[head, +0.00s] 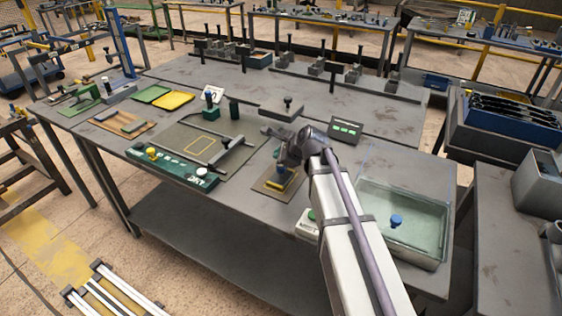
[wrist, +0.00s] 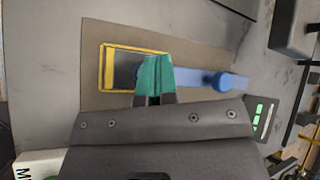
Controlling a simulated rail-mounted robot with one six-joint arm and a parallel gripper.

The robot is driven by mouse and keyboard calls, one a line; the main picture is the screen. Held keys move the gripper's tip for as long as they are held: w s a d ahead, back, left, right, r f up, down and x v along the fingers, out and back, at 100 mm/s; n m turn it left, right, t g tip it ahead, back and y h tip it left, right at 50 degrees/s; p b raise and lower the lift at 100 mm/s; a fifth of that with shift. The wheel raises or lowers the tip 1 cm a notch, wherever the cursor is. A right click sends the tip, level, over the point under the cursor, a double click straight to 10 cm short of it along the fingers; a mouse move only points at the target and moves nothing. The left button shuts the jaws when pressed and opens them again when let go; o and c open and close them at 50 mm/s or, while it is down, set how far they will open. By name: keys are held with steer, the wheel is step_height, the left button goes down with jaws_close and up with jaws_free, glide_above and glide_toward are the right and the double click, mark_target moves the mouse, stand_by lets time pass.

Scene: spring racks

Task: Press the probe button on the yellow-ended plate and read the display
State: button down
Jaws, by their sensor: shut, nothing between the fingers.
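A plate with a yellow-framed dark end (wrist: 106,66) and a blue bar (wrist: 190,78) lies on a brown mat (wrist: 92,35) in the wrist view. A round blue knob (wrist: 219,81) stands on the bar. In the head view its yellow part (head: 279,183) shows on the mat beside my arm. My gripper (wrist: 154,72) is shut and empty, its green fingertips over the right side of the yellow-framed end. They hide part of it; I cannot tell whether they touch. The display (head: 345,130) is a dark box with green marks, also at the wrist view's right (wrist: 259,114).
A glass-like tray (head: 375,188) with a blue knob stands right of my arm. A green board (head: 172,168) and a handled frame (head: 225,155) lie to the left. A small dark plate with a knob (head: 287,106) stands behind. The rear table has several fixtures.

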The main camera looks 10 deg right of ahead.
steer(key=shift+f, duration=0.3)
stand_by(0.5)
steer(key=shift+r+p, duration=0.8)
steer(key=shift+r, duration=0.25)
step_height(320, 180, up, 5)
steer(key=p, duration=0.5)
